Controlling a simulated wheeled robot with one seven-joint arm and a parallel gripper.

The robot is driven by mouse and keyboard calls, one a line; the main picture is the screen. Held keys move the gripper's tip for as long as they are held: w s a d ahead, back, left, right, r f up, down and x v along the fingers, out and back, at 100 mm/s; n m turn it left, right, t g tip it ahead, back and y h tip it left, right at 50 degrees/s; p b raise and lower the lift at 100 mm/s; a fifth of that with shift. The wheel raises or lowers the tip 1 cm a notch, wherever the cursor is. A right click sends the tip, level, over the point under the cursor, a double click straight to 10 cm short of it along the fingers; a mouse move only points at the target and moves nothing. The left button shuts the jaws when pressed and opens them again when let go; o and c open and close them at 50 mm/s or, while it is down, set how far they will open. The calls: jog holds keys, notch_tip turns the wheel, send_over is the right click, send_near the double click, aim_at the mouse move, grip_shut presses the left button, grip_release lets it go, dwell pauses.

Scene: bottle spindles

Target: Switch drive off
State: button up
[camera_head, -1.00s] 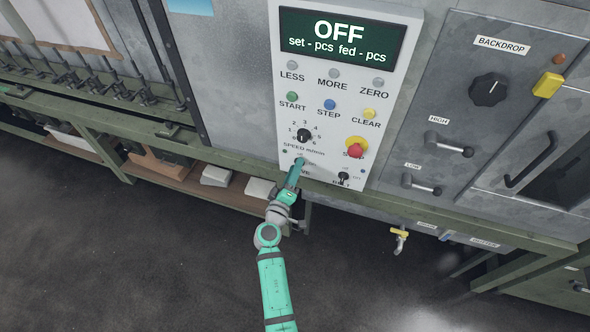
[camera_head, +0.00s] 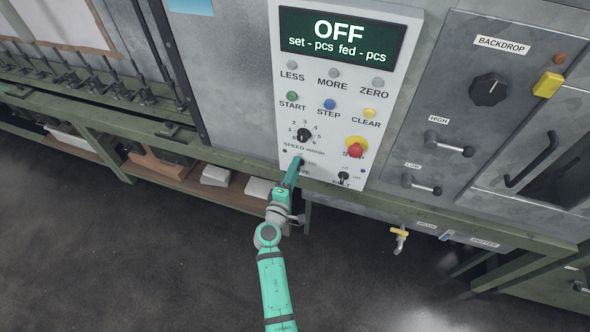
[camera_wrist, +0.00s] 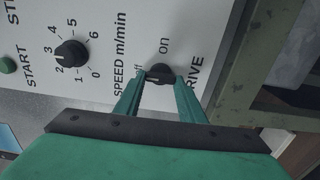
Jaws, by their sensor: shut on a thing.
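The drive switch (camera_wrist: 159,74) is a small black knob on the white control panel (camera_head: 345,110). In the wrist view it sits between my fingertips, with "on" and a partly covered "off" printed by it and "DRIVE" below. My gripper (camera_head: 297,162) reaches the lower left of the panel in the head view. It is shut on the drive switch, one finger on each side, as the wrist view (camera_wrist: 160,80) shows. In the head view my gripper hides part of the switch and its label. The display (camera_head: 338,38) reads "OFF", with "set - pcs fed - pcs".
The speed knob (camera_head: 304,135) is just above the drive switch. The red stop button (camera_head: 355,150) and the belt switch (camera_head: 343,176) are to the right. A green frame rail (camera_head: 400,205) runs below the panel. The floor in front is clear.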

jog(key=o, duration=1)
jog(key=shift+o, duration=0.2)
jog(key=v, duration=1)
jog(key=shift+s, duration=0.35)
jog(key=shift+a, duration=0.15)
